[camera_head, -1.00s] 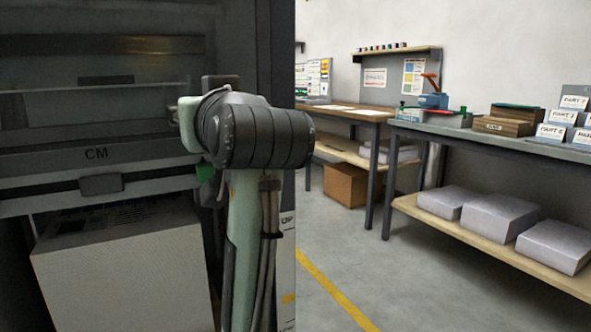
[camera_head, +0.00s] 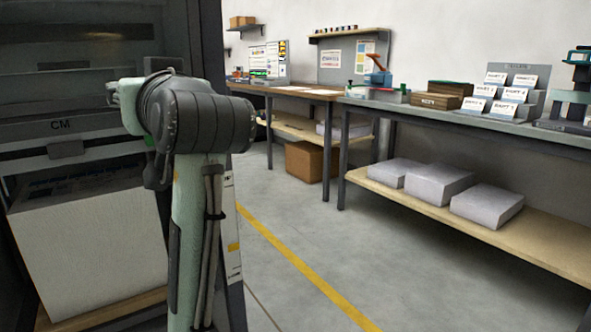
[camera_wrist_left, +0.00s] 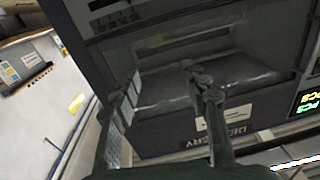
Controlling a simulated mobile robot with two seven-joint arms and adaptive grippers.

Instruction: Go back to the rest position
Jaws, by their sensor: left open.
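My left gripper (camera_wrist_left: 166,88) shows in the left wrist view with its two dark fingers apart and nothing between them. Past the fingers is a dark machine front (camera_wrist_left: 258,88) with a recess and an upside-down label reading DELIVERY (camera_wrist_left: 222,138); the fingers appear clear of it, though the exact gap cannot be told. In the head view one of my arms (camera_head: 200,125) stands bent in front of the dark machine; its fingers are hidden there. My right gripper is in neither view.
Benches (camera_head: 440,108) line the wall at right, with packages (camera_head: 435,182) on the lower shelf. The grey floor (camera_head: 340,260) with a yellow line is clear.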

